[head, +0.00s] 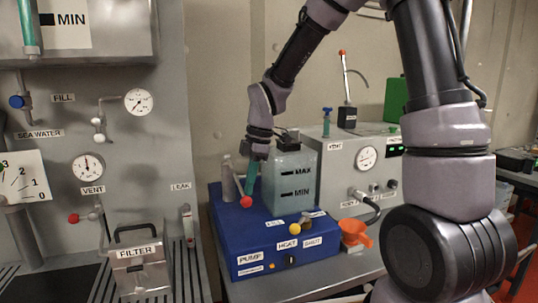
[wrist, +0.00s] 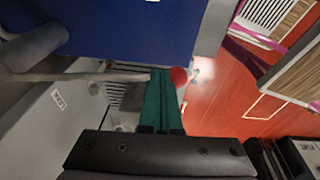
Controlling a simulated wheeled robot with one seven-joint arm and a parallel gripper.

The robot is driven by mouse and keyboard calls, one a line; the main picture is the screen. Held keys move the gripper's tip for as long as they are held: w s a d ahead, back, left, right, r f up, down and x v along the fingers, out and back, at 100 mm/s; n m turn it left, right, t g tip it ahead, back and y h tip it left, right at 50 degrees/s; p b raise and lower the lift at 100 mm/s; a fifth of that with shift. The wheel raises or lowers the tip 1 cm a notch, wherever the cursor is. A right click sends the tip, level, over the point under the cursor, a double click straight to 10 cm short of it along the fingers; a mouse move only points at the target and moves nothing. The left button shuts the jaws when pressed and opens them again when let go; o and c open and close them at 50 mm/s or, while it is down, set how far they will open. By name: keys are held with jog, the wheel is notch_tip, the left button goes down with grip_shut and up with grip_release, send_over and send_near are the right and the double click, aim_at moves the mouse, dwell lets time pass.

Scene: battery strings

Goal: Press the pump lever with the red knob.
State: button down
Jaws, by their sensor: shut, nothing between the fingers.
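The pump lever's red knob (head: 246,202) is above the top of the blue box (head: 228,225), over the PUMP label (head: 250,258). Its thin pale rod (head: 238,183) slopes down to the knob from a grey post behind. My gripper (head: 248,192), with green fingers, is shut and empty, pointing down with its tips right at the knob end of the lever. In the wrist view the red knob (wrist: 179,76) shows just right of the fingertips (wrist: 161,71), and the rod (wrist: 100,76) runs to them from the left. I cannot tell whether the tips touch the lever.
A translucent tank (head: 290,180) marked MAX and MIN stands close to the right of my gripper. A grey panel with gauges and a filter box (head: 140,272) stands left.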

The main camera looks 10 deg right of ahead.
notch_tip(320, 180, up, 9)
jog(key=s+d, duration=0.2)
jog(key=shift+s+d, duration=0.25)
jog(key=shift+s, duration=0.15)
dwell(1.1)
